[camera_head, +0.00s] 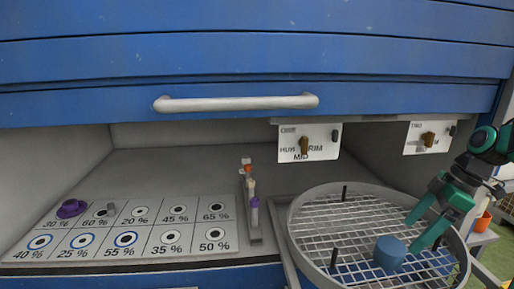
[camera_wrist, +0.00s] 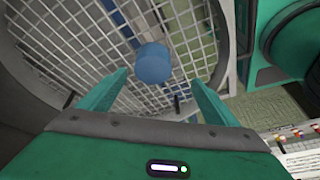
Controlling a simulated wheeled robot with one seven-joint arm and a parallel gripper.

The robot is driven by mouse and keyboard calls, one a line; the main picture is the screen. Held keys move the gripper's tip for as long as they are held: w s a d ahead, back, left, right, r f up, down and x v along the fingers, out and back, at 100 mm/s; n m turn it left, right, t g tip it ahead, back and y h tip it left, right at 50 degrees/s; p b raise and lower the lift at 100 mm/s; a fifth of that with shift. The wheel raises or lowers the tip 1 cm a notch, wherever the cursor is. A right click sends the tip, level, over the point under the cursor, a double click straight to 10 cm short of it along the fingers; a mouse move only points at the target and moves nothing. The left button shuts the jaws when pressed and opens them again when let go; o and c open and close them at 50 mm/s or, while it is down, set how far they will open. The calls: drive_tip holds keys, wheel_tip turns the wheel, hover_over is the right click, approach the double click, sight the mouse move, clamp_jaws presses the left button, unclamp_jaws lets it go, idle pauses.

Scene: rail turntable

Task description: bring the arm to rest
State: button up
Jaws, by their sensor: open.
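My gripper (camera_head: 420,228) is green and open, at the right of the head view over the round wire-mesh turntable (camera_head: 304,240). A blue cylinder (camera_head: 390,253) stands on the mesh, close to the fingertips. In the wrist view my gripper (camera_wrist: 158,82) has its two fingers spread wide. The blue cylinder (camera_wrist: 153,63) shows beyond and between the fingertips there, with nothing held. I cannot tell the exact gap between the fingers and the cylinder.
Black pegs (camera_head: 334,257) stand up from the turntable. Left is a board (camera_head: 185,235) with percent-marked spots and a purple piece (camera_head: 72,208). A narrow rack (camera_head: 251,205) holds small coloured pieces. A blue hood with a grey handle (camera_head: 237,103) hangs above, with two switch plates (camera_head: 309,143).

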drive_tip(key=s+a+m+h, duration=0.2)
drive_tip(key=s+m, duration=0.7)
drive_tip(key=s+a+f+m+g+h, duration=0.1)
drive_tip(key=s+m+h, duration=0.1)
drive_tip(key=s+m, duration=0.7)
drive_tip(key=shift+a+f+g, duration=0.25)
drive_tip(key=shift+a+g, duration=0.05)
drive_tip(key=shift+a, duration=0.1)
